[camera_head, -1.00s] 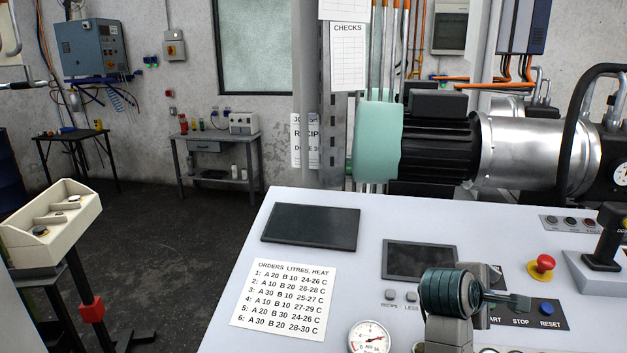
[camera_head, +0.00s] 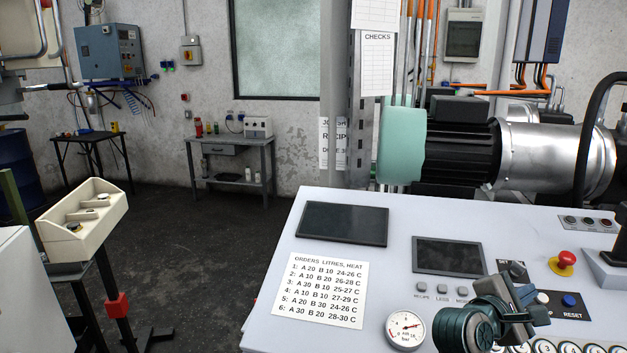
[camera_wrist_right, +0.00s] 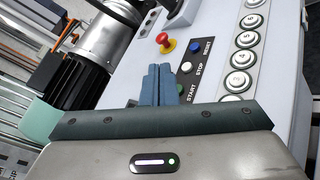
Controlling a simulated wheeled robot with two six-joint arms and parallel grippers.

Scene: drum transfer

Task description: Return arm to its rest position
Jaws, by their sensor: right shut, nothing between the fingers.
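My right gripper (camera_head: 530,297) is at the lower right in the head view, above the control panel (camera_head: 270,270). Its arm comes in from the bottom edge. In the right wrist view the two blue-grey fingers (camera_wrist_right: 160,82) are pressed together with nothing between them. They lie over the panel near the green START button (camera_wrist_right: 180,92), and part of the panel behind them is hidden. My left gripper is not in view.
The panel carries a red stop button (camera_head: 567,259), a gauge (camera_head: 405,329), dark screens (camera_head: 342,223) and an orders sheet (camera_head: 321,290). A motor with a steel drum (camera_head: 550,158) stands behind. A beige control box (camera_head: 85,215) stands left, with open floor between.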

